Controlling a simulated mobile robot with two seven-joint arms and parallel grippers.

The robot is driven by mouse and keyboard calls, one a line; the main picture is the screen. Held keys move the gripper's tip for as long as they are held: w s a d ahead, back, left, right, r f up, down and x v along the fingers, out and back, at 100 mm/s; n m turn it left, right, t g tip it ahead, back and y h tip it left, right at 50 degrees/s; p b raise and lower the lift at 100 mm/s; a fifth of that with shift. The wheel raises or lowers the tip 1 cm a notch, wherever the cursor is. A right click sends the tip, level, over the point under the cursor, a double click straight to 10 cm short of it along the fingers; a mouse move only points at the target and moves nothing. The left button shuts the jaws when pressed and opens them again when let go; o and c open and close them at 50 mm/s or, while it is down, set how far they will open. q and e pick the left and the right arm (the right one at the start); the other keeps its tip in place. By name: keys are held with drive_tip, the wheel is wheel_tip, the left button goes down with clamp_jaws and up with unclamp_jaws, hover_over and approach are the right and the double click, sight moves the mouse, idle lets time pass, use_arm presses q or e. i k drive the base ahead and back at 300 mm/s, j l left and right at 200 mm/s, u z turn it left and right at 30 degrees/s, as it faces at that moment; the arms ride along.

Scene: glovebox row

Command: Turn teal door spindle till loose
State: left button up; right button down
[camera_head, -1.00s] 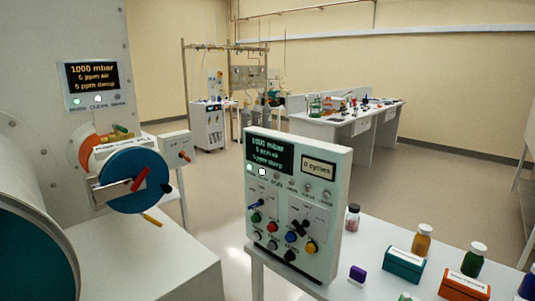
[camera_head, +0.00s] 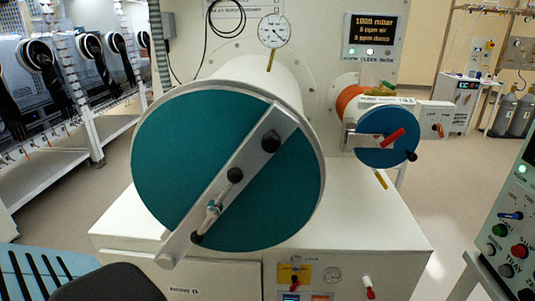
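The teal door (camera_head: 165,150) is a large round disc on the front end of a white cylinder in the head view. A grey bar (camera_head: 252,155) crosses it diagonally from upper right to lower left. The spindle (camera_head: 213,210) sits over the bar, left of and below the door's middle. It is a small metal hub with a thin rod handle that slants along the bar and has dark ends. A dark knob (camera_head: 270,142) is near the bar's upper end. The door looks closed.
A smaller blue door (camera_head: 375,150) with a red handle is at right. A dial gauge (camera_head: 274,31) and a display panel (camera_head: 374,40) are above. A cabinet (camera_head: 400,240) stands below the cylinder. A control panel (camera_head: 515,215) is at the right edge. A light-blue slotted object (camera_head: 35,262) is lower left.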

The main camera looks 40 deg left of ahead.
sight(214, 208)
drive_tip(key=j+u, duration=0.15)
drive_tip(key=u, duration=0.2)
drive_tip(key=k+j+u, duration=0.1)
drive_tip(key=u, duration=0.3)
drive_tip(key=j+u, duration=0.2)
drive_tip(key=u, duration=0.15)
